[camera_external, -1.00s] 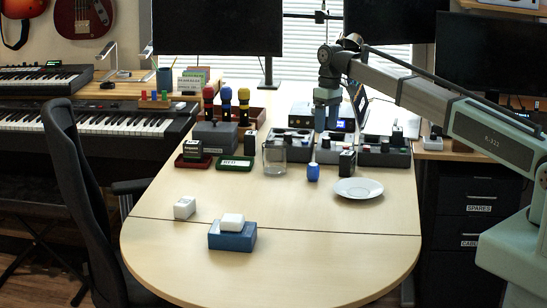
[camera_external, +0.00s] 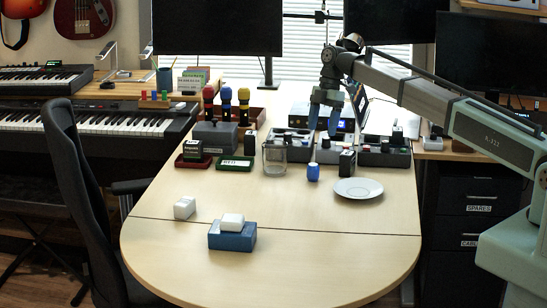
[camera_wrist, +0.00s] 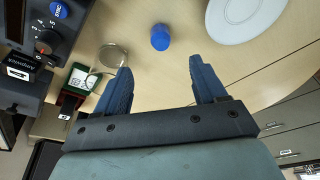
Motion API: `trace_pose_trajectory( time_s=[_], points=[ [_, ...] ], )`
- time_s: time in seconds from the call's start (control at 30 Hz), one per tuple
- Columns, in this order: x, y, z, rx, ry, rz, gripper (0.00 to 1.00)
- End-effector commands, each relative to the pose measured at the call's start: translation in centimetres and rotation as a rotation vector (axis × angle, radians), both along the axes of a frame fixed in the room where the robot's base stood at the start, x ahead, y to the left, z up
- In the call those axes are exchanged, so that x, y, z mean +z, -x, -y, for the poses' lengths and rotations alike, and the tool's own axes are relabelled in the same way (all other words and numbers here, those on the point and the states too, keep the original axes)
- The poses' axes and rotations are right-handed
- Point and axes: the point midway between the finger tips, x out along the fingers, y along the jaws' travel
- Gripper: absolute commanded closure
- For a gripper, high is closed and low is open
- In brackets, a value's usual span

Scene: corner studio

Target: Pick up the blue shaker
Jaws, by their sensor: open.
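The blue shaker (camera_external: 313,172) stands upright on the table, between the glass jar and the white plate. In the wrist view the blue shaker (camera_wrist: 160,37) lies ahead of the fingertips, roughly midway between them and apart from both. My gripper (camera_external: 323,120) is open and empty, above and behind the shaker in the external view. In the wrist view my gripper (camera_wrist: 163,66) shows two blue fingers spread wide.
A glass jar (camera_external: 275,156) stands left of the shaker, a dark box (camera_external: 347,163) close to its right. A white plate (camera_external: 358,188) lies at right. Pedal-like boxes (camera_external: 384,150) stand behind. A white block (camera_external: 232,221) sits on a blue box (camera_external: 231,241); the front table is largely clear.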

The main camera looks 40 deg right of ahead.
Motion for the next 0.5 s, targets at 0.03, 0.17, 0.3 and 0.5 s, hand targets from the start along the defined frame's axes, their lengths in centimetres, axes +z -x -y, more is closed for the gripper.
trace_pose_trajectory(
  time_s=[0.03, 0.17, 0.3, 0.5],
  points=[
    [0.0, 0.0, 0.0, 0.024, -0.001, 0.007, 0.29],
    [-0.6, 0.1, -0.2, 0.054, -0.003, 0.014, 0.29],
    [-2.5, 0.2, -0.7, 0.056, -0.003, 0.012, 0.29],
    [-5.8, 0.4, -1.6, 0.055, -0.002, 0.013, 0.29]
  ],
)
